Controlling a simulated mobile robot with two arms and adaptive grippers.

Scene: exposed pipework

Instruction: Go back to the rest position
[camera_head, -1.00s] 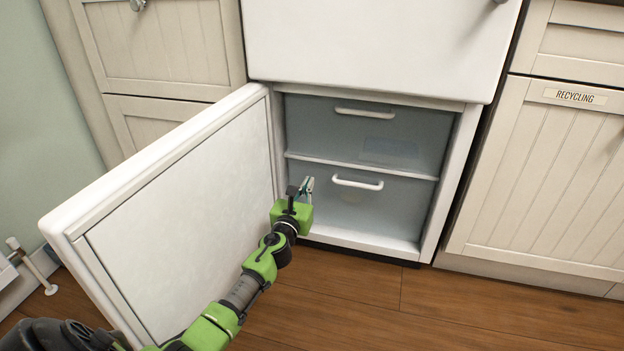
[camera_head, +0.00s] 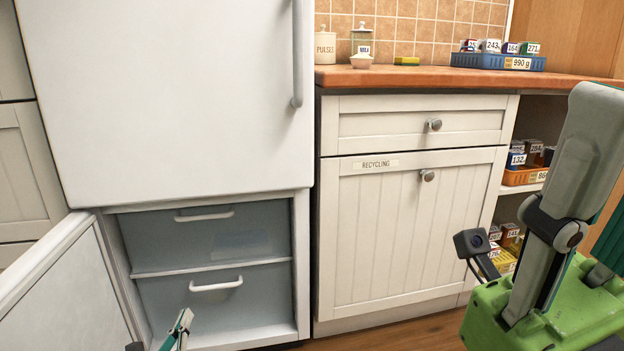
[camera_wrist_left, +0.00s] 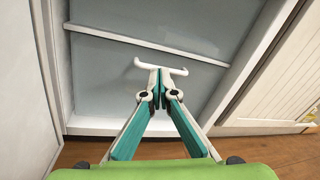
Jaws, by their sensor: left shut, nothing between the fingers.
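My left gripper (camera_head: 184,318) shows at the bottom of the head view, in front of the open freezer compartment. In the left wrist view its two fingers (camera_wrist_left: 160,73) meet at the tips with nothing between them. The lower drawer's white handle (camera_head: 216,284) is just beyond them; the wrist view also shows this handle (camera_wrist_left: 184,70) partly behind the fingertips. Both freezer drawers look closed. Part of what appears to be my right gripper, a green body and a grey finger, is close at the right edge; its fingertips cannot be made out.
The freezer door (camera_head: 62,300) stands open at the left, beside my left arm. The recycling cabinet (camera_head: 410,240) is closed. The counter (camera_head: 430,78) holds jars and a blue tray (camera_head: 490,62) of small boxes. Shelves at the right hold more boxes.

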